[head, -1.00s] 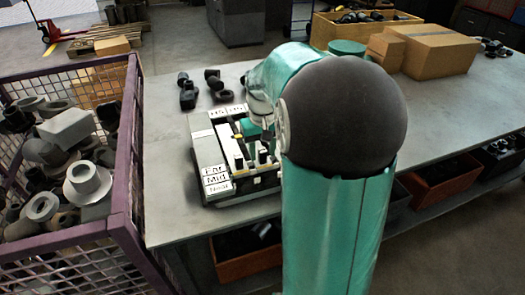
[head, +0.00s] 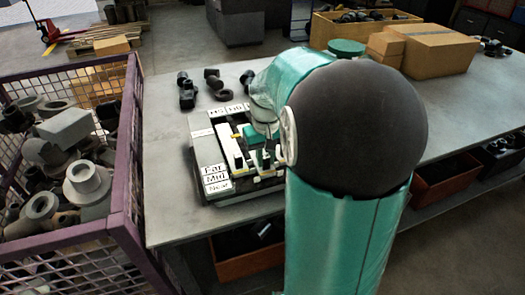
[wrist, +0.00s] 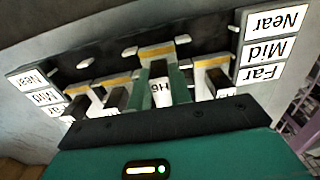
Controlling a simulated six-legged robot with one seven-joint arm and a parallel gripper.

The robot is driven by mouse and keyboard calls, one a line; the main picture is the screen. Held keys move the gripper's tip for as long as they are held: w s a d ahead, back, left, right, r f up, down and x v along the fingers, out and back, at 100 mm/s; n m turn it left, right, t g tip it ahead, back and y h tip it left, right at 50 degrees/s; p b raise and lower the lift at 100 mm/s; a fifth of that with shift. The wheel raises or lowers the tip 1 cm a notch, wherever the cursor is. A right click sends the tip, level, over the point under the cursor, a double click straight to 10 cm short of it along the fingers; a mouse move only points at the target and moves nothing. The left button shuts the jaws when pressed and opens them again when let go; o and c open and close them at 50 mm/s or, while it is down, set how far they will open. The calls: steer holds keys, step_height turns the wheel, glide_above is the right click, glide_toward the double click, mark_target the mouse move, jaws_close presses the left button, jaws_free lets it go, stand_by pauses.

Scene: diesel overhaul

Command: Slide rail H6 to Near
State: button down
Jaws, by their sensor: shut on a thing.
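The rail panel (head: 240,185) lies on the bench, with Far, Mid and Near labels down its front left side. In the wrist view it appears upside down, with Near labels (wrist: 278,22) at the top. Rail H6 (wrist: 157,99) is in the middle there, a white rail with a yellow stripe and a dark upright handle. My gripper (wrist: 163,75) is shut on that handle, one green finger on each side. H6's stripe sits farther toward the Near end than the neighbouring rails' stripes. In the head view my arm hides much of the right side of the panel.
Other rails with dark handles stand close beside H6, one to the right (wrist: 212,80) in the wrist view. A purple mesh bin (head: 125,170) of metal parts stands left of the bench. Loose dark fittings (head: 187,95) lie behind the panel. Cardboard boxes (head: 432,48) sit at the back right.

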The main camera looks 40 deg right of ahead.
steer(key=shift+s+a, duration=0.1)
steer(key=shift+s, duration=0.3)
steer(key=c, duration=1.7)
jaws_free()
steer(key=shift+s, duration=0.1)
steer(key=o, duration=0.4)
steer(key=shift+s+r, duration=0.1)
steer(key=shift+s, duration=0.05)
steer(key=shift+w, duration=0.25)
steer(key=shift+s, duration=0.15)
steer(key=shift+r, duration=0.3)
step_height(320, 180, up, 13)
